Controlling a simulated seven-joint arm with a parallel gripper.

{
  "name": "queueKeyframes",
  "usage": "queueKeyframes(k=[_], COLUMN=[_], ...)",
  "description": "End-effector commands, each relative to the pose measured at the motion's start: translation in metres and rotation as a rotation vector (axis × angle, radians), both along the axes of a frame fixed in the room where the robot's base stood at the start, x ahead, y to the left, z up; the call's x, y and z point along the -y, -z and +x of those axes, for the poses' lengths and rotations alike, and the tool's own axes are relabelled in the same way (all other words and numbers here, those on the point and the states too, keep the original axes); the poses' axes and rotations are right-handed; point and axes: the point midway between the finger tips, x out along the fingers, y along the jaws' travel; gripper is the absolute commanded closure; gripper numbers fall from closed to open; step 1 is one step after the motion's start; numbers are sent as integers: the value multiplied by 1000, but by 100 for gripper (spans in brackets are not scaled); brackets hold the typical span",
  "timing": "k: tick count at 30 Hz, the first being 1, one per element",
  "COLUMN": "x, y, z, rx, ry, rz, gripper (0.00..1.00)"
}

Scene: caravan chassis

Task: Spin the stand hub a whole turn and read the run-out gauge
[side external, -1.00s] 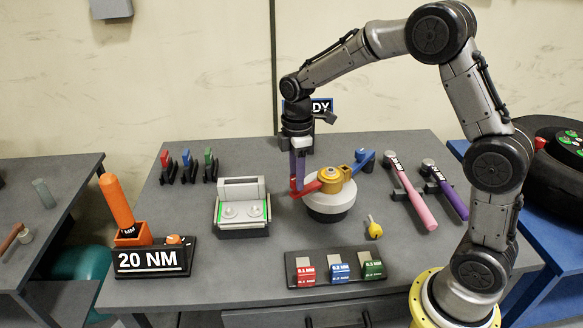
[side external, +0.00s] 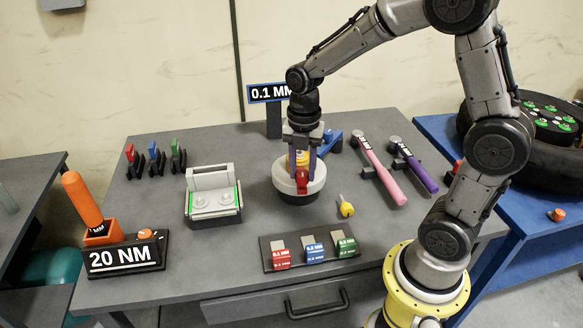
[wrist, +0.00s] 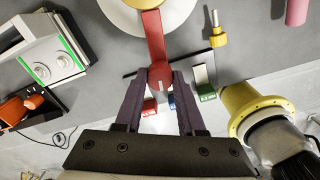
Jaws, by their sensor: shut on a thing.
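The stand hub is a white round base (side external: 283,183) with a yellow-orange middle (side external: 302,158) and a red crank arm (side external: 302,183). The arm now points toward the front of the bench. My gripper (side external: 303,172) comes down from above and is shut on the red arm's outer end. In the wrist view my fingers (wrist: 162,80) sit on both sides of the red knob (wrist: 160,76). The gauge sign (side external: 268,93) behind the stand reads 0.1 MM, its right edge partly covered by my arm.
Red, blue and green tagged blocks (side external: 313,251) sit on a dark tray in front. A yellow key-like piece (side external: 346,207) lies right of the stand. Pink (side external: 377,170) and purple (side external: 414,166) wrenches rest further right. A grey fixture (side external: 213,198) and a 20 NM sign (side external: 121,258) stand left.

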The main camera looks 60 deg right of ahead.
Motion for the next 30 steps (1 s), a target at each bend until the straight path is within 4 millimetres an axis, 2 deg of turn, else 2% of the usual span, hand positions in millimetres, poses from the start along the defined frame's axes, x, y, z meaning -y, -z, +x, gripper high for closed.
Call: queueKeyframes(k=[10,26,27,30], x=[10,12,12,12], y=[-1,-1,-1,-1], z=[-12,-14,-14,-14], rx=[1,2,2,1], ry=[-140,-166,-166,-166], rz=[-1,0,0,-1], gripper=[100,100,60,42])
